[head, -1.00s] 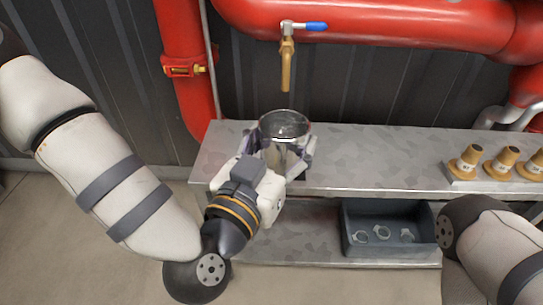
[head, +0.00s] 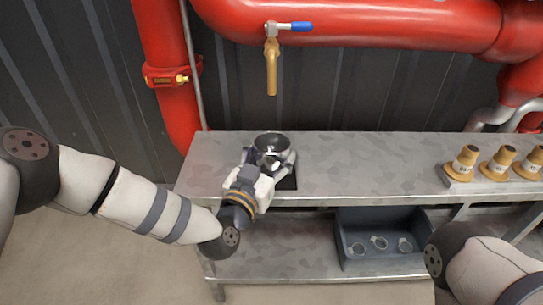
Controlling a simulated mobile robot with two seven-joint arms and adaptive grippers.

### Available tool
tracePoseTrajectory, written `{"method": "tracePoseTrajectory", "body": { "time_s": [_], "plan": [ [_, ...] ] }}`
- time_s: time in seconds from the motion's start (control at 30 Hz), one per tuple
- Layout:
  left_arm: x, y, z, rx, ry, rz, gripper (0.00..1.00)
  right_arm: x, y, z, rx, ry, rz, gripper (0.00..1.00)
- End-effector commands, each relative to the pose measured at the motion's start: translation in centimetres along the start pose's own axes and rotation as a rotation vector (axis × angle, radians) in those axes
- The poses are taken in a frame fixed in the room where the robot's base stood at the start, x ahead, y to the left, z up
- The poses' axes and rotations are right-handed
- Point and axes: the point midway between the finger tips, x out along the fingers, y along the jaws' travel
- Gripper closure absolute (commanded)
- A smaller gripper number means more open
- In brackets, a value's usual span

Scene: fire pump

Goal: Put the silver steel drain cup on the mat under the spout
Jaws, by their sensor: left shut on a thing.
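The silver steel drain cup (head: 272,146) is upright at the left part of the metal bench (head: 360,165). My left gripper (head: 270,163) is shut on the cup from the front. A dark mat (head: 288,183) shows in part beside and below the gripper; the rest is hidden by the cup and gripper. I cannot tell whether the cup's base touches the mat. The brass spout (head: 271,75), with a blue-handled valve, hangs above and behind the cup. My right gripper is out of view; only part of the right arm shows at the lower right.
Several brass fittings (head: 498,163) stand on a plate at the bench's right. A grey bin (head: 380,240) with several rings sits on the lower shelf. Red pipes (head: 360,32) run behind. The bench's middle is clear.

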Motion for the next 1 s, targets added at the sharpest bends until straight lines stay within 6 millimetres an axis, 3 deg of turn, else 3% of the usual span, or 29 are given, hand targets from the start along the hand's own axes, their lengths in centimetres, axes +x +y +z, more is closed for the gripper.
{"method": "tracePoseTrajectory", "body": {
  "time_s": [0.27,0.3,0.37,0.73,0.87,1.0],
  "plan": [
    [0.0,0.0,0.1,0.001,0.001,0.000,0.71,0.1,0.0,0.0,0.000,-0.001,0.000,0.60],
    [0.0,0.0,0.1,0.001,0.001,0.000,0.36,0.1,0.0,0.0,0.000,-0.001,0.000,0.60],
    [0.0,0.0,0.1,0.001,0.001,0.000,0.22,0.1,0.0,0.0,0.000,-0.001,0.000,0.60],
    [0.0,-0.1,-0.5,0.001,0.003,-0.001,0.22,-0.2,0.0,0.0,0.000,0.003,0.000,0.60],
    [-2.2,-0.1,-0.4,0.001,0.000,0.000,0.22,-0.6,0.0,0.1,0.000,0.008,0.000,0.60],
    [-5.8,0.0,-0.4,0.001,-0.001,0.001,0.22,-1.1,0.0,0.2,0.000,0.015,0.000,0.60]
  ]
}}
